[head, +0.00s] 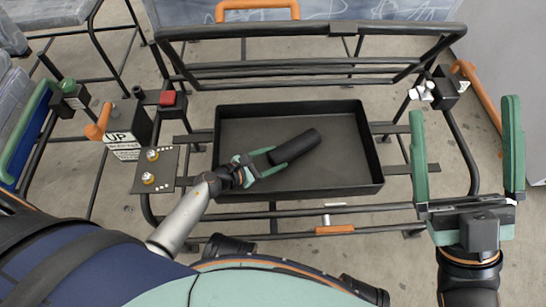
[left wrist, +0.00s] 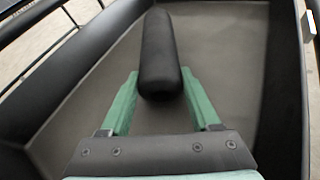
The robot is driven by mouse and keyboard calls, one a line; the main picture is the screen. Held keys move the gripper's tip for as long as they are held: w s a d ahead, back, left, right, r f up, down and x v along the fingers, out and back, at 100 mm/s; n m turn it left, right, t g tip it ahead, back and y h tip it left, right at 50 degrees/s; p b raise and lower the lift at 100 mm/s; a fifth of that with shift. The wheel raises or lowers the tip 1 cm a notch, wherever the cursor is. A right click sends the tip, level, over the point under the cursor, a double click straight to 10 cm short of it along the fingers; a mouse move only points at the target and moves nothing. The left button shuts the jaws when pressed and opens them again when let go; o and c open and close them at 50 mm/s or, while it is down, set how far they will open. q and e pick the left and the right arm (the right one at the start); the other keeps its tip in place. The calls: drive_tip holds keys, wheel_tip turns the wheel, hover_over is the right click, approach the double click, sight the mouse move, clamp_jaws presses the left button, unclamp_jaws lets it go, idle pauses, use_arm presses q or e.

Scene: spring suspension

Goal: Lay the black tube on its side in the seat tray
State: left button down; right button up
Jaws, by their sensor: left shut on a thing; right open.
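The black tube (head: 297,146) lies on its side, slanting, inside the dark seat tray (head: 235,112). My left gripper (head: 273,159) is inside the tray with its green fingers on either side of the tube's near end, shut on it. In the left wrist view the tube (left wrist: 158,45) reaches away from between the fingers (left wrist: 160,88), over the tray floor (left wrist: 225,60). Whether the tube's whole length touches the floor cannot be told. My right gripper (head: 464,110) is open and empty, to the right of the tray.
The tray sits in a black tube frame (head: 320,208). A box marked UP (head: 124,135) and a plate with brass fittings (head: 153,168) stand to the left. A red block (head: 173,99) is near them. An orange-handled tool (head: 335,229) lies in front.

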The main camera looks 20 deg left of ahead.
use_arm(q)
drive_tip(key=shift+c, duration=0.2)
unclamp_jaws()
drive_tip(key=shift+r, duration=0.1)
